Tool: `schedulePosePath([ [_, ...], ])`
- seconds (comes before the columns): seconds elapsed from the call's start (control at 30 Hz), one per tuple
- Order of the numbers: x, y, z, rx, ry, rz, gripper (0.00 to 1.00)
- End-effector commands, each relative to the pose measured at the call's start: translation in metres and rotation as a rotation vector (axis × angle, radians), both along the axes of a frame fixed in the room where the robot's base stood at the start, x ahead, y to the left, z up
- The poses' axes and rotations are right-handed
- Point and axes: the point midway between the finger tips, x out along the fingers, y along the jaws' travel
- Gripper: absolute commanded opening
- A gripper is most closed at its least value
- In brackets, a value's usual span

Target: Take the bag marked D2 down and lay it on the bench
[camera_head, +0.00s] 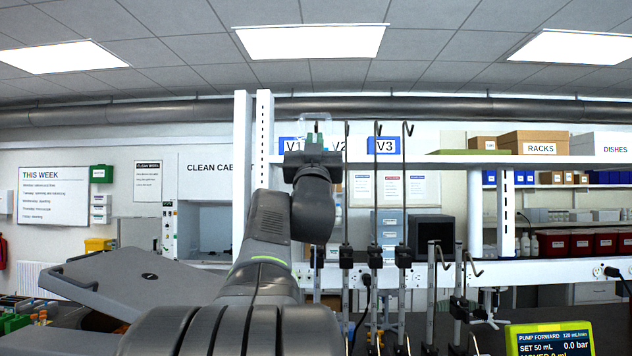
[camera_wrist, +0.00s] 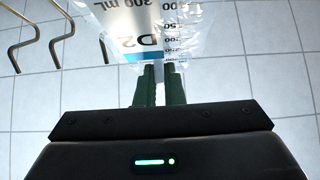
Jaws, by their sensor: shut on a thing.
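My gripper (camera_wrist: 160,84) is shut on the D2 bag (camera_wrist: 152,34), a clear bag with a white label, a blue band and volume marks. The bag reaches out beyond the fingertips in the wrist view, and its far end is cut off. In the head view my gripper (camera_head: 316,146) is raised high in front of the shelf, and the clear bag (camera_head: 318,118) shows faintly above it. The bench is hard to make out behind my arm; a dark surface (camera_head: 590,318) shows at the lower right.
Several hooked rods (camera_head: 404,190) stand just right of my arm. A pump display (camera_head: 549,340) stands at the lower right. Hooks (camera_wrist: 60,38) show left of the bag in the wrist view.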

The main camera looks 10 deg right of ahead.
Motion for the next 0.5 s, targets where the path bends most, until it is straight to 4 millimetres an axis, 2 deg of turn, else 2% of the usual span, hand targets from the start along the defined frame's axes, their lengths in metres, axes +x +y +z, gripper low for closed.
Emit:
schedulePosePath([
  [0.1, -0.0072, 0.0015, 0.0007, 0.000, -0.001, 0.001, 0.00],
  [0.5, -0.0130, 0.0026, 0.0008, 0.000, -0.001, 0.000, 0.00],
])
